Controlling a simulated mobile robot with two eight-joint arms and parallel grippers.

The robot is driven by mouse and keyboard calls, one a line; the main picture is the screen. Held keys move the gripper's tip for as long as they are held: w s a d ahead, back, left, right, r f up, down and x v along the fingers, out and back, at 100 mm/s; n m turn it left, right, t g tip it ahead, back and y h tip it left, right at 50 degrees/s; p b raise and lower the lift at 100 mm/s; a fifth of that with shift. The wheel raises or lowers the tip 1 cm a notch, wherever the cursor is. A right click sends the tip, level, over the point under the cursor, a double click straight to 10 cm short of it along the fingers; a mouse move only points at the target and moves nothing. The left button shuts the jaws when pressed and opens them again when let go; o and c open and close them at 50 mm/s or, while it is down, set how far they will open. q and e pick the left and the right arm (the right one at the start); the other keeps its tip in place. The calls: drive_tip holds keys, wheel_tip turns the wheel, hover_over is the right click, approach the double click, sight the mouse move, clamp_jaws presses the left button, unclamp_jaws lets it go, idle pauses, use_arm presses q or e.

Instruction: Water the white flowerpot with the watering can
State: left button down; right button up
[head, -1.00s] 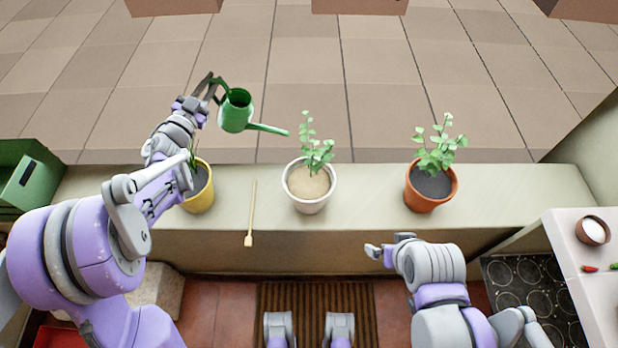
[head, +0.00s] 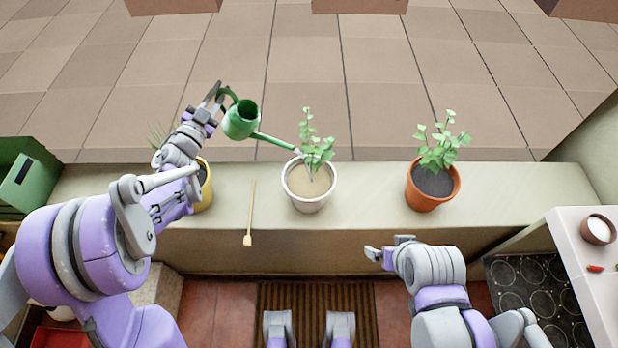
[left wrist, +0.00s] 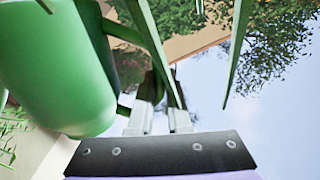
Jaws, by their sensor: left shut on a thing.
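The green watering can (head: 241,120) hangs in my left gripper (head: 217,97), which is shut on its handle. The can is tilted, with its spout running down to the right. The spout's tip is above the back left rim of the white flowerpot (head: 308,203). The pot stands on the ledge and holds pale soil and a leafy plant. I cannot clearly tell whether water is flowing. In the left wrist view the can's body (left wrist: 55,70) fills the left, beside the gripper fingers (left wrist: 160,105). My right gripper (head: 388,249) is open and empty in front of the ledge.
An orange pot (head: 432,192) with a plant stands to the right on the ledge (head: 365,205). A yellow pot (head: 206,187) is partly hidden behind my left arm. A wooden stick (head: 250,215) lies left of the white pot. A green crate (head: 27,178) is far left.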

use_arm(q)
drive_tip(key=shift+s+d+f, duration=0.1)
drive_tip(key=shift+d+f, duration=0.05)
drive_tip(key=shift+f, duration=0.25)
drive_tip(key=shift+r, duration=0.15)
drive_tip(key=shift+m, duration=0.6)
drive_tip(key=shift+s+d+f+b, duration=0.1)
drive_tip(key=shift+d+f+b, duration=0.1)
drive_tip(key=shift+f+b, duration=0.35)
drive_tip(key=shift+s+d+f+b, duration=0.15)
drive_tip(key=shift+d+f+b, duration=0.05)
drive_tip(key=shift+f, duration=0.6)
drive_tip(key=shift+s+d+f+b, duration=0.1)
drive_tip(key=shift+d+f+b, duration=0.1)
drive_tip(key=shift+f+b, duration=0.35)
drive_tip(key=shift+d+p, duration=0.1)
drive_tip(key=shift+p, duration=0.2)
drive_tip(key=shift+s, duration=0.1)
